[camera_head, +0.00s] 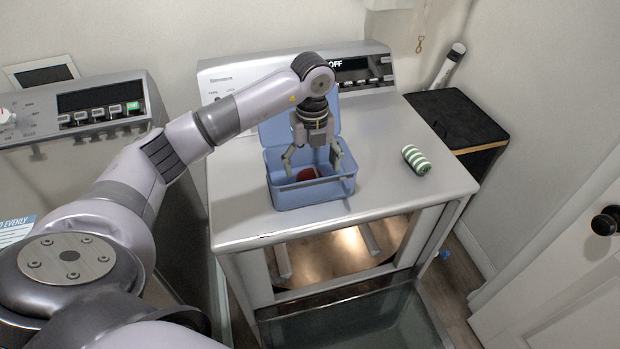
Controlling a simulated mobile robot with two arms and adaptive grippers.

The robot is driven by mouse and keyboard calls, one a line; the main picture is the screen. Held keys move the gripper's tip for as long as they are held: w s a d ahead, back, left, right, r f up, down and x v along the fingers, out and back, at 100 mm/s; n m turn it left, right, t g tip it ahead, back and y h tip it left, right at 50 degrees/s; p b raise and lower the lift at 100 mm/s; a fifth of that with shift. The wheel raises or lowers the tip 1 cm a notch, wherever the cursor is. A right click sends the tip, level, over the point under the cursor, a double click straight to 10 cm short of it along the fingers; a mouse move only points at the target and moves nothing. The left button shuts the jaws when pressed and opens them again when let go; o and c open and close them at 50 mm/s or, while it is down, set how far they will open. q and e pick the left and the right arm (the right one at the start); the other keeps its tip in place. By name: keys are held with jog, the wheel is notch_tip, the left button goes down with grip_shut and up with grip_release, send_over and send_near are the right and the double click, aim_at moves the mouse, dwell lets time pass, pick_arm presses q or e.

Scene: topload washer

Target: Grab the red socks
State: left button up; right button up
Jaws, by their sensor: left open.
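The red socks (306,174) show as a small dark red shape inside a blue box (314,194) on top of the white machine. Only part of them shows, since the box wall and my gripper cover the rest. My left gripper (312,170) points down into the open box from above. Its two fingers are spread apart, one on either side of the red socks. I cannot tell whether the fingers touch them. My right gripper is not in view.
A green and white striped roll (416,159) lies on the machine top (385,190) to the right of the box. The box lid (277,130) stands open at the back. A black-topped stand (455,118) is at the right, and a white door (565,275) is at the lower right.

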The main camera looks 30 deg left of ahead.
aim_at(310, 173)
pick_arm(q)
jog(key=shift+f, duration=0.4)
notch_tip(310, 173, down, 4)
jog(key=shift+s+a+r+p, duration=0.1)
jog(key=shift+a+r+p, duration=0.05)
jog(key=shift+p, duration=0.95)
jog(key=shift+f, duration=0.4)
jog(key=c, duration=1.3)
jog(key=shift+o, duration=0.2)
jog(key=shift+r, duration=0.1)
